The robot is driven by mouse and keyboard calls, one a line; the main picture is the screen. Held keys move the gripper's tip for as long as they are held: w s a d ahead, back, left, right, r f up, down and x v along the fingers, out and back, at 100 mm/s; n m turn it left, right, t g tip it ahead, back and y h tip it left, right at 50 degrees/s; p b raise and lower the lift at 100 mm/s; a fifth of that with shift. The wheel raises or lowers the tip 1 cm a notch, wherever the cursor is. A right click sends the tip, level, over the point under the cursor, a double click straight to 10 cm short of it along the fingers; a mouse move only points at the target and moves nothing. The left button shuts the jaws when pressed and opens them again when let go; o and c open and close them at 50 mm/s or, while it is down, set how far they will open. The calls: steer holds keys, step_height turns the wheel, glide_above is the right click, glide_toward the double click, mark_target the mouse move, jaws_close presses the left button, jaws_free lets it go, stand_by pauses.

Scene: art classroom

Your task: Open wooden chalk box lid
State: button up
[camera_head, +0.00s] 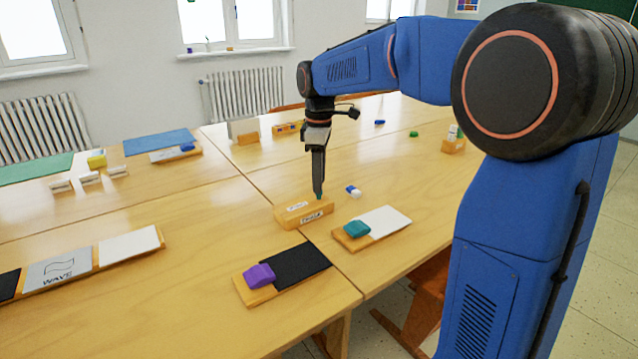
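The wooden chalk box (291,218) is a small light-wood box with white labels on its top and front. It sits on the table near the middle of the view, and its lid looks closed. My gripper (318,193) points straight down at the right part of the box's top. A small teal piece shows at the fingertips; I cannot tell whether it is held or is part of the lid. The fingers look close together from this side, and the gap between them is hidden.
A blue-and-white eraser (353,191) lies right of the box. A wooden board with a teal block (357,229) and one with a purple block (259,275) lie in front. A long labelled board (60,270) lies at left. The table (190,240) is clear left of the box.

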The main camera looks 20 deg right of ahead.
steer(key=shift+f, duration=0.9)
jaws_close()
steer(key=s+a, duration=0.1)
steer(key=a, duration=0.3)
steer(key=s+a, duration=0.2)
steer(key=a, duration=0.3)
steer(key=s+a, duration=0.1)
steer(key=a, duration=0.3)
steer(key=shift+s+a, duration=0.2)
steer(key=shift+s, duration=0.15)
jaws_free()
step_height(320, 180, up, 17)
steer(key=shift+r, duration=0.2)
